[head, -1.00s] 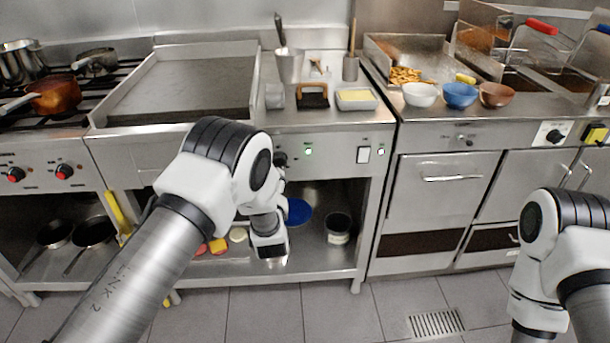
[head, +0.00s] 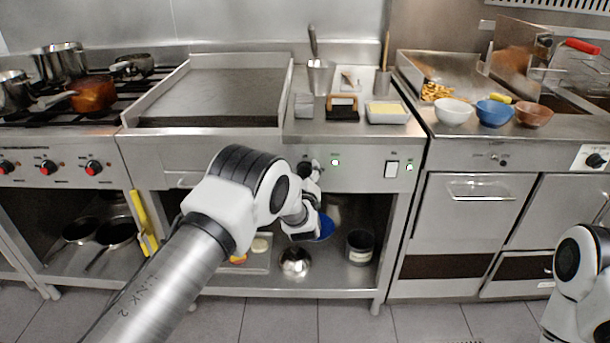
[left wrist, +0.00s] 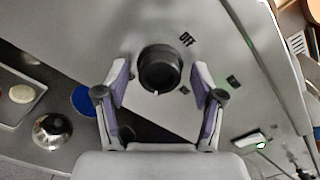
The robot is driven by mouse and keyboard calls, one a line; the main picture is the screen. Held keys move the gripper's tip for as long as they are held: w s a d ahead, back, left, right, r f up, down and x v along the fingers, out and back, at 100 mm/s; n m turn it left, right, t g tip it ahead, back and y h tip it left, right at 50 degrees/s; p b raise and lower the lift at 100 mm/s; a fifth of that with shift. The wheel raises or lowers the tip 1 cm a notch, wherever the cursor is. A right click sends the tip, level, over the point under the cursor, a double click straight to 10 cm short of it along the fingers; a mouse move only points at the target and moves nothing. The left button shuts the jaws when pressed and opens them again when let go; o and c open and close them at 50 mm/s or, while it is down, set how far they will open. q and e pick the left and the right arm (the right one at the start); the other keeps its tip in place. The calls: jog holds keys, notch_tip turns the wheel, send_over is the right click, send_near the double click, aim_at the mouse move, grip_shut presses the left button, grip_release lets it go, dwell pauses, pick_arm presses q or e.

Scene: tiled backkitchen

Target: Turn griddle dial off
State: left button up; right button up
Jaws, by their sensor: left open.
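The griddle dial (left wrist: 159,66) is a round black knob on the steel front panel, with a small white mark on its lower edge. A dark OFF label (left wrist: 187,40) is on the panel to its upper right. My left gripper (left wrist: 161,74) is open, with one finger on each side of the dial; I cannot tell if they touch it. In the head view my left gripper (head: 310,172) is at the panel below the griddle (head: 215,92), and my arm hides part of it. My right gripper is out of view.
A green light (head: 335,162) and a white switch (head: 391,169) are on the panel right of my gripper. A lower shelf holds a shiny metal bowl (head: 295,262), a blue item (head: 326,228) and a dark pot (head: 360,246). Bowls and containers stand on the counter above.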

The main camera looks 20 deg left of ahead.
pick_arm(q)
jog(key=c, duration=1.1)
jog(key=shift+c, duration=0.2)
